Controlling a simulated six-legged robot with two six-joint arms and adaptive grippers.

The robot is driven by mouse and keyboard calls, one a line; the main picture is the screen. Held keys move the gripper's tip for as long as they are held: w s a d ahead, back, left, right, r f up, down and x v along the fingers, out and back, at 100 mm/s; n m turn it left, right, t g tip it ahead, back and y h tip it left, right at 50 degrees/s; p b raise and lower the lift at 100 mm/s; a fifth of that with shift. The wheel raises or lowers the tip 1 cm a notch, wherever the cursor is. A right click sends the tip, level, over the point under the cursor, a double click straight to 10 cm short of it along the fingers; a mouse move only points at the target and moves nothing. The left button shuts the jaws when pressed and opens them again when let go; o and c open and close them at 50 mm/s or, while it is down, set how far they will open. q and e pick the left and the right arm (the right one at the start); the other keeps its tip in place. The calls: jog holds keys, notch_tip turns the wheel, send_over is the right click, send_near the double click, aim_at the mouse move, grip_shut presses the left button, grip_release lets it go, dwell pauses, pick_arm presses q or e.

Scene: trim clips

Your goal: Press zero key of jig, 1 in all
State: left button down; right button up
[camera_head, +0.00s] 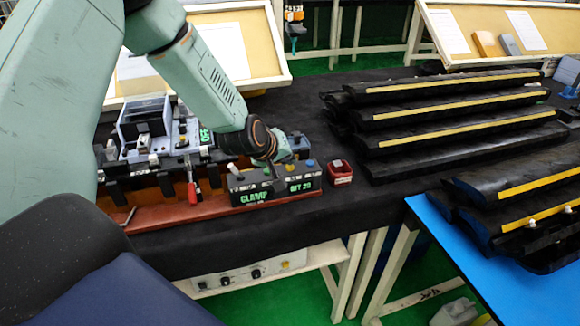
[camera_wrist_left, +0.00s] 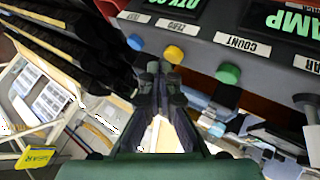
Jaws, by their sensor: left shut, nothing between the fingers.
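The jig's dark control box (camera_head: 275,190) sits at the front of the fixture, with green "CLAMP" and "QTY 20" displays. In the left wrist view the box's edge (camera_wrist_left: 205,48) carries a blue key (camera_wrist_left: 135,42), a yellow key (camera_wrist_left: 173,54), a green key (camera_wrist_left: 228,74) and a dark key (camera_wrist_left: 305,101). My right gripper is out of view.
A small red block (camera_head: 340,172) is just right of the box. Stacked black trim strips (camera_head: 450,110) fill the right, and a blue tabletop (camera_head: 520,298) lies at front right.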

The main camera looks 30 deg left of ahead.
aim_at(288, 168)
pick_arm(q)
jog(key=shift+s, duration=0.1)
jog(key=shift+f, duration=0.25)
jog(key=shift+f+b, duration=0.2)
jog(key=shift+b, duration=0.25)
jog(key=shift+r, duration=0.1)
dwell(0.5)
jog(key=shift+r+p, duration=0.85)
notch_tip(288, 168, up, 5)
jog(key=p, duration=0.4)
jog(key=shift+r+p, duration=0.1)
jog(key=shift+p, duration=0.25)
